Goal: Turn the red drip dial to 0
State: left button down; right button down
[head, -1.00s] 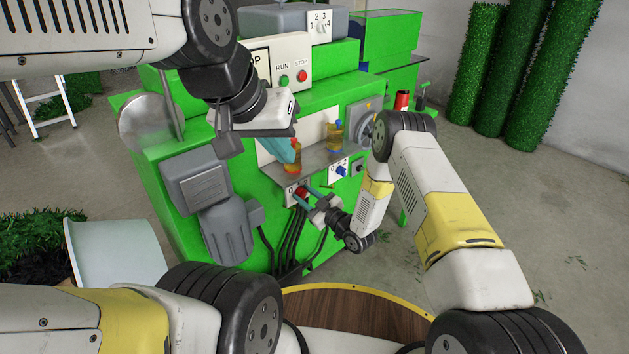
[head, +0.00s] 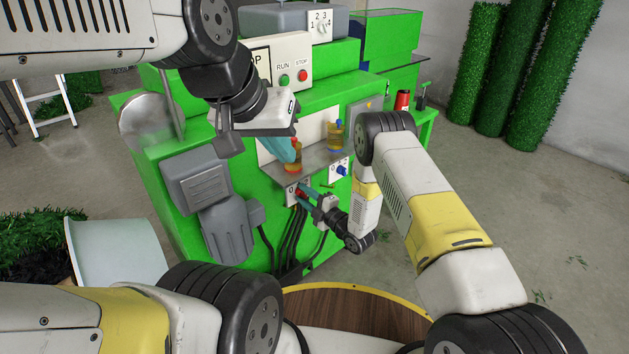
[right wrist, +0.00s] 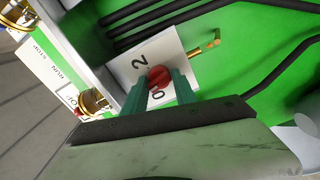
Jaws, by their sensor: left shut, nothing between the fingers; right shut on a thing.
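The red drip dial (right wrist: 159,78) sits on a white plate (right wrist: 143,62) marked 0 and 2 on the green machine's front. My right gripper (right wrist: 160,88) is shut on the dial, with one green finger on each side of it. In the head view the dial (head: 301,192) is small and partly covered by my right gripper (head: 309,195). Which number the dial points to is too small to tell.
A blue dial (head: 342,170) is on a plate to the right of the red one. A second oiler with a blue top (head: 335,134) stands on the grey shelf. Black cables (head: 292,238) hang below the dials. A brass spout (right wrist: 205,49) sticks out beside the dial plate.

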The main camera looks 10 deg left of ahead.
jog(key=n, duration=0.4)
jog(key=shift+n, duration=0.4)
jog(key=n, duration=0.4)
jog(key=shift+f+n, duration=0.15)
jog(key=shift+n, duration=0.15)
jog(key=c, duration=1)
grip_release()
jog(key=shift+c, duration=0.2)
jog(key=v, duration=0.7)
jog(key=shift+s+d, duration=0.25)
jog(key=shift+d, duration=0.1)
